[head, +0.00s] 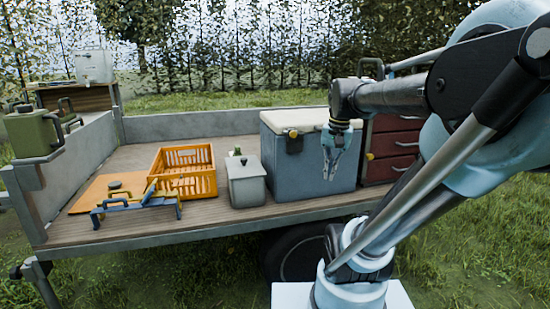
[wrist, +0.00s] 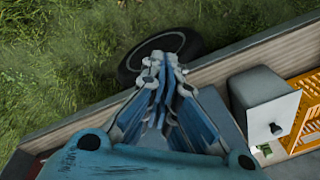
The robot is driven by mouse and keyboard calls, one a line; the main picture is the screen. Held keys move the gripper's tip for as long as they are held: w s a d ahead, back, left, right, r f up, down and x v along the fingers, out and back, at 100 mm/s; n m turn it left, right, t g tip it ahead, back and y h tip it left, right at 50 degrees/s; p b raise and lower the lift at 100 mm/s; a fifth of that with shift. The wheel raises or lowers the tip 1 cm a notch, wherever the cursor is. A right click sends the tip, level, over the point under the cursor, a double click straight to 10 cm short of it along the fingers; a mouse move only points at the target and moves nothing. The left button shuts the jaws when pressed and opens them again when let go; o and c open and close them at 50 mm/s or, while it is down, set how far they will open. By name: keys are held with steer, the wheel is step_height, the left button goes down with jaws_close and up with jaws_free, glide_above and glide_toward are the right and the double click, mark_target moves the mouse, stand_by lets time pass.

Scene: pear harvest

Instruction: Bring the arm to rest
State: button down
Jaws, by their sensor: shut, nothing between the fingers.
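My gripper (head: 331,178) hangs at the end of my arm in the head view, pointing down in front of the blue-grey cooler box (head: 285,165) with a white lid. Its fingers are together with nothing between them. In the wrist view my gripper (wrist: 159,62) shows with its fingertips close together, over the trailer's edge near a black tyre (wrist: 135,65). Part of the cooler's front is hidden behind my gripper. I cannot tell how far the fingers are from the cooler.
An orange crate (head: 205,183), a grey lidded box (head: 246,190) and a blue-and-yellow tool (head: 110,210) stand on the trailer bed. A red drawer cabinet (head: 392,147) stands right of the cooler. A green canister (head: 32,132) is at the left wall. Grass lies in front.

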steer(key=s+f+n, duration=0.2)
steer(key=s+f, duration=0.3)
steer(key=f, duration=0.2)
steer(key=s+d+f+n+t, duration=0.1)
steer(key=s+f+n, duration=0.1)
steer(key=s+f, duration=0.2)
step_height(320, 180, down, 3)
steer(key=shift+s+d+f+n+h, duration=0.15)
steer(key=shift+s+n+h, duration=0.15)
steer(key=shift+s+n, duration=0.1)
steer(key=shift+w+f, duration=0.2)
steer(key=shift+w, duration=0.3)
